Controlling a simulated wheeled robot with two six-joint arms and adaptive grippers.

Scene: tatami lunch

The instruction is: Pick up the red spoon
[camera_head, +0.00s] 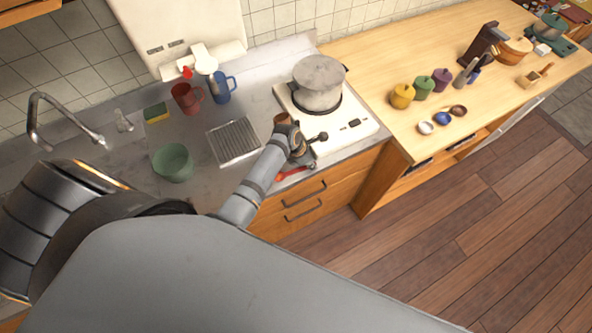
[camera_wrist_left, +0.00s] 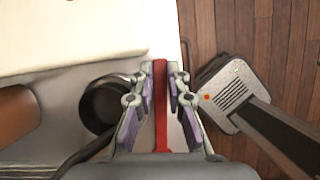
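The red spoon (camera_head: 290,173) is at the front edge of the counter, left of the white cooker, partly hidden by my arm in the head view. In the left wrist view its red handle (camera_wrist_left: 160,105) runs lengthwise between my fingers. My left gripper (camera_head: 306,158) is low over the counter edge. In the wrist view the fingertips of the left gripper (camera_wrist_left: 163,70) are close in on both sides of the handle and appear to touch it. The far part of the spoon is hidden. My right gripper is in neither view.
A dark round utensil (camera_wrist_left: 103,105) lies just left of the fingers in the wrist view. A pot (camera_head: 318,85) stands on the white cooker (camera_head: 358,126). A green bowl (camera_head: 173,163), red mug (camera_head: 186,98) and blue mug (camera_head: 220,88) stand farther left. Open floor lies right.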

